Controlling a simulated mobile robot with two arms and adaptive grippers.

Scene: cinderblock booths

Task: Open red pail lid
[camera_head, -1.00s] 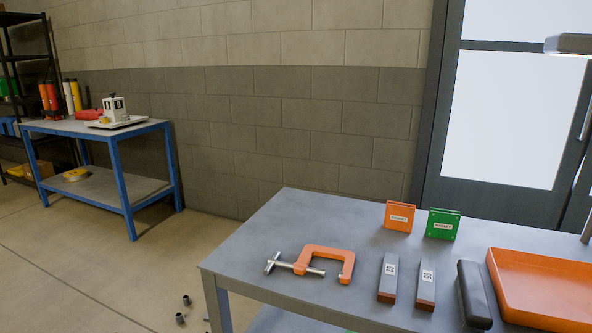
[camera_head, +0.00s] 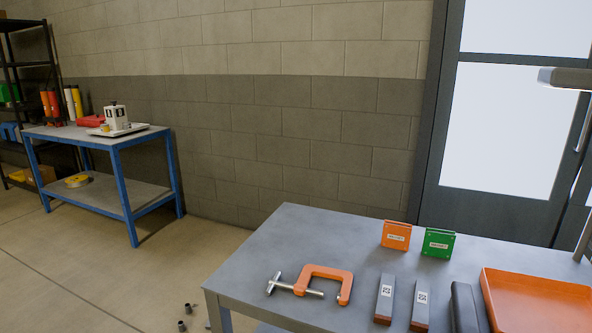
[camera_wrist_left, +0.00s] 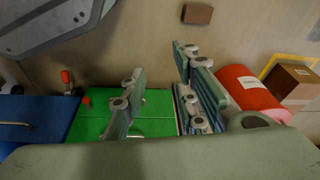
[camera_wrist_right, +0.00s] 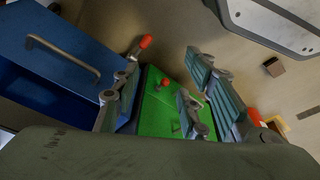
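A red cylinder with a white label (camera_wrist_left: 245,92), perhaps the red pail, lies or stands at the right in the left wrist view; its lid cannot be made out. My left gripper (camera_wrist_left: 158,72) is open and empty, with its fingers left of the cylinder and above a green box top (camera_wrist_left: 155,112). In the right wrist view my right gripper (camera_wrist_right: 165,65) is open and empty over the same kind of green surface (camera_wrist_right: 158,112). A small red-orange patch (camera_wrist_right: 254,115) shows behind its right finger, mostly hidden. Neither gripper shows in the head view.
A grey bench (camera_head: 262,255) holds an orange clamp (camera_head: 328,272), an orange tray (camera_head: 535,305) and small blocks. A blue-framed table (camera_head: 118,165) stands at the left. A blue cabinet with a handle (camera_wrist_right: 50,50) is beside my right gripper. A cardboard box (camera_wrist_left: 293,82) lies beyond the cylinder.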

